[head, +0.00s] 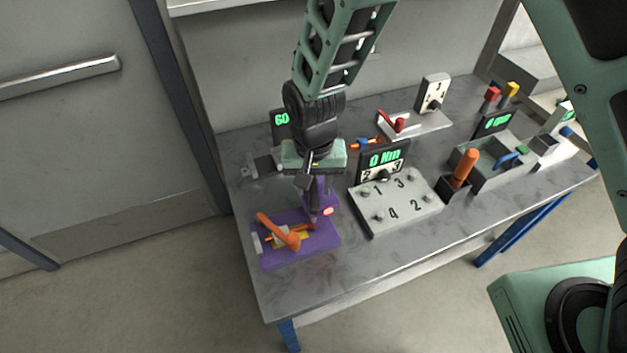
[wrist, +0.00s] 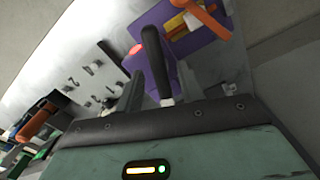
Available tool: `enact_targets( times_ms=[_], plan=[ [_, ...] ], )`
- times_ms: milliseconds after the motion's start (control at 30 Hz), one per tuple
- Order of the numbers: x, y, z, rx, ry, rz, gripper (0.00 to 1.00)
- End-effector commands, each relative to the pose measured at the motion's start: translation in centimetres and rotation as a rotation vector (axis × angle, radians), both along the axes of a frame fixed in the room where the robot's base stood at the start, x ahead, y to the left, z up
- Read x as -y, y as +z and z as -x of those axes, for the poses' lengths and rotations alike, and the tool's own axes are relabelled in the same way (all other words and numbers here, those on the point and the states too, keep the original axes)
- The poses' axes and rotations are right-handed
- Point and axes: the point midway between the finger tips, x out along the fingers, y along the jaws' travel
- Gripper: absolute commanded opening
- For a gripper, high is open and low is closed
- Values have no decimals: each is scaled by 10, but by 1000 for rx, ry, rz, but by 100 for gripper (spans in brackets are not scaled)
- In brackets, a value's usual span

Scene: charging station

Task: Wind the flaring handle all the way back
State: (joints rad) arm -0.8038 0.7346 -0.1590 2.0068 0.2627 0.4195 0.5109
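The flaring tool sits on a purple base (head: 318,238) at the table's front left, with an upright purple part at its back bearing a red-pink button (head: 328,211). Its orange handle (head: 279,232) lies slantwise over a yellow block (head: 282,241). In the wrist view the orange handle (wrist: 208,18) shows at the top, partly cut off by the frame edge. My gripper (head: 308,203) hangs behind the handle and hides part of the purple upright.
A numbered panel (head: 402,205) with a "0 Nm" display (head: 383,158) stands close right of my gripper. A display reading 60 (head: 281,122) stands behind it. An orange upright handle (head: 465,166) and a grey tray (head: 490,172) are further right. Bare table lies in front of the panel.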

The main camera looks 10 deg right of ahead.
Motion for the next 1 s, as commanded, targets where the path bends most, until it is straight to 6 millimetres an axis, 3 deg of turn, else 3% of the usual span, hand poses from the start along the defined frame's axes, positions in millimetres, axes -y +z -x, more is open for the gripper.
enact_targets(
  times_ms=[233, 367, 400, 767, 1000],
  plan=[
    [0, -1, 0, 0, 0, 0, 38],
    [0, -1, 0, 0, 0, 0, 2],
    [0, 0, 0, 0, 0, 0, 0],
    [0, 0, -1, 0, 40, 0, 0],
    [0, -1, -1, 0, 176, -1, 0]
  ],
)
